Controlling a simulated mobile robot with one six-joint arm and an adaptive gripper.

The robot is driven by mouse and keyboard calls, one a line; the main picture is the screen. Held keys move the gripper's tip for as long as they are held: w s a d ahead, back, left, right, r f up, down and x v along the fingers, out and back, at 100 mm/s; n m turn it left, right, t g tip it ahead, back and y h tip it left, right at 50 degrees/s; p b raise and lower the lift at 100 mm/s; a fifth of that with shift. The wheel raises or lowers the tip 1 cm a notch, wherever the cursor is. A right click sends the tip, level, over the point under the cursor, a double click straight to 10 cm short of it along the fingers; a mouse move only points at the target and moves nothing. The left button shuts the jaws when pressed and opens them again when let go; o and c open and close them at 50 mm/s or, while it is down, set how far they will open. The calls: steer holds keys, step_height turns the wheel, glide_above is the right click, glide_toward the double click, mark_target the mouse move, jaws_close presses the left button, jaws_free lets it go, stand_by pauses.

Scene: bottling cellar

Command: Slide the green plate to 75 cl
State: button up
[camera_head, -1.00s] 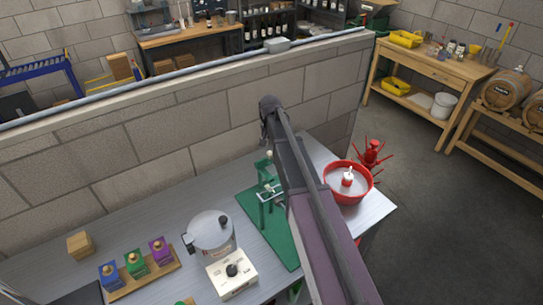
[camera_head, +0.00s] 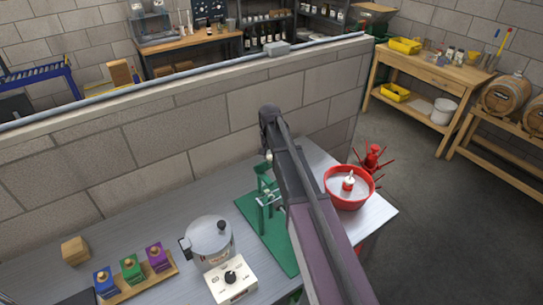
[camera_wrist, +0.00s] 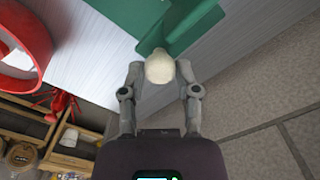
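A green stand (camera_head: 262,198) with upright posts and a pale crosspiece stands on a green mat (camera_head: 286,258) on the metal bench. A cream round knob (camera_head: 269,157) shows at its top, beside my arm. In the wrist view, this knob (camera_wrist: 159,68) lies between the fingertips of my gripper (camera_wrist: 160,72), with narrow gaps seeming to show on both sides. Green flat parts (camera_wrist: 188,26) lie just beyond the knob; I cannot tell which is the sliding plate. No 75 cl mark is readable. My arm hides the gripper in the head view.
A red bowl (camera_head: 336,200) with a white-and-red item stands right of my arm, with a red spiky stand (camera_head: 372,158) behind. A lidded pot (camera_head: 209,238) and a white dial box (camera_head: 232,282) stand left of the mat. A block wall (camera_head: 190,135) runs behind the bench.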

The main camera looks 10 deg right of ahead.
jaws_close()
steer(key=shift+w+a, duration=0.25)
steer(key=shift+w, duration=0.35)
steer(key=o, duration=0.8)
jaws_free()
steer(key=shift+w, duration=0.1)
steer(key=shift+s, duration=0.2)
